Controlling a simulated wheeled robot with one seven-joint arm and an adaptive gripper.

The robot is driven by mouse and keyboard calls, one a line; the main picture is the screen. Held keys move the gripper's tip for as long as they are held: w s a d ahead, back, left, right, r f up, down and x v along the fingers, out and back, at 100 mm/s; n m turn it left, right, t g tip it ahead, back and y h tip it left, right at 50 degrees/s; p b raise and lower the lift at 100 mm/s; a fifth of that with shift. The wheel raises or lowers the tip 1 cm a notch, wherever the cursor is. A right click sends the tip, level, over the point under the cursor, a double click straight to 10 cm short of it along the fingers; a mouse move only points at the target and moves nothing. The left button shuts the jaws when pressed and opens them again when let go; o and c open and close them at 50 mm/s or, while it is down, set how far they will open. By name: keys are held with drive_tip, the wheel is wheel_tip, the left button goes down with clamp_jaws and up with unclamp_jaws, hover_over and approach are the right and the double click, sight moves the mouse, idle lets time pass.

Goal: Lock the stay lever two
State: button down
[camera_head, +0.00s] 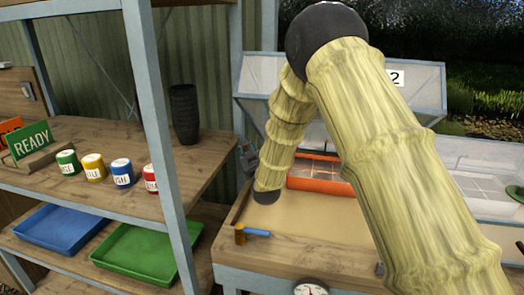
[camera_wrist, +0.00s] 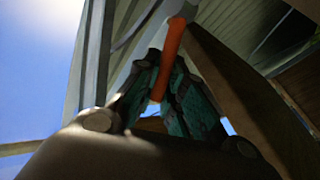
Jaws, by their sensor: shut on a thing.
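An orange lever (camera_wrist: 171,42) shows in the wrist view. Its lower end lies between the two teal-padded fingers of my gripper (camera_wrist: 164,72), which is shut on it. The lever's upper end sticks out beyond the fingertips, beside a grey frame bar. In the head view a raised, glazed lid with a white "2" label (camera_head: 397,79) stands behind my arm. My arm hides part of this lid, and the lever cannot be made out there. Whether the lever is locked cannot be told.
A shelf rack (camera_head: 160,110) at left holds coloured pots, a dark pot stack (camera_head: 184,114), a blue tray (camera_head: 62,228) and a green tray (camera_head: 138,252). An orange tray (camera_head: 310,183) stands behind my arm. A blue-handled tool (camera_head: 257,233) lies at the bench's left front.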

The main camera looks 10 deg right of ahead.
idle(0.3)
drive_tip(key=c, duration=1.5)
unclamp_jaws()
drive_tip(key=shift+s+f, duration=0.15)
drive_tip(key=shift+s, duration=0.15)
drive_tip(key=shift+v, duration=3.5)
